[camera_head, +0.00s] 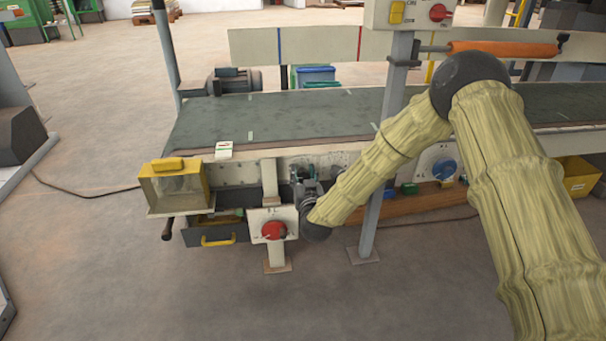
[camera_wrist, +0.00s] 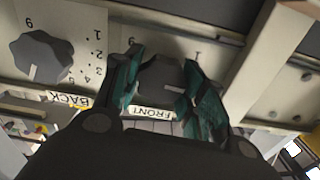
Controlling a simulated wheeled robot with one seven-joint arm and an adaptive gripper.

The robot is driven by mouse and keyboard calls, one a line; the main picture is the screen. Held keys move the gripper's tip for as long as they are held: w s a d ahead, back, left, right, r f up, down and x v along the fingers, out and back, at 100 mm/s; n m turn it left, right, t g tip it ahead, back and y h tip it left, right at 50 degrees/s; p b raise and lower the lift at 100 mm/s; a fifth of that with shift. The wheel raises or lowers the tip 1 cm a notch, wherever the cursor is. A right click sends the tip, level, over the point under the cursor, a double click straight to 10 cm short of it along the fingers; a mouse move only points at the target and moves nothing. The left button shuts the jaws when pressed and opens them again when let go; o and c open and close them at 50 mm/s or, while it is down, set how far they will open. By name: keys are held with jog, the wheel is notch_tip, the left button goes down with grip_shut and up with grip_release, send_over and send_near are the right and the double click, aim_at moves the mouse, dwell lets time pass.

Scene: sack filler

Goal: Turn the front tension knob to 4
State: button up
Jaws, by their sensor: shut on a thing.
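The front tension knob (camera_wrist: 160,73) is a dark grey knob on a pale panel in the wrist view, above the FRONT label (camera_wrist: 153,113). My gripper (camera_wrist: 163,86) has its teal fingertips on either side of the knob and is shut on it. A 6 and a 1 show beside the knob; the fingers cover the other numbers. A pale mark shows at the knob's lower right edge, but I cannot read its setting. In the head view my gripper (camera_head: 308,192) is at the conveyor's front side, and the knob is hidden.
The similar back knob (camera_wrist: 41,58), with the BACK label (camera_wrist: 67,99), sits to the left in the wrist view. In the head view a red switch (camera_head: 273,230) is close left of my gripper. A grey post (camera_head: 375,210) stands to the right, behind my arm.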

jog(key=m+p, duration=0.3)
jog(key=m, duration=0.2)
jog(key=shift+d, duration=0.15)
jog(key=m+p, duration=0.2)
jog(key=m, duration=0.3)
jog(key=shift+f+m, duration=0.15)
jog(key=shift+m, duration=0.15)
dwell(0.4)
jog(key=o, duration=1)
jog(key=shift+d, duration=0.1)
jog(key=shift+o, duration=0.2)
jog(key=s+d, duration=0.1)
jog(key=s, duration=1.1)
jog(key=shift+d, duration=0.4)
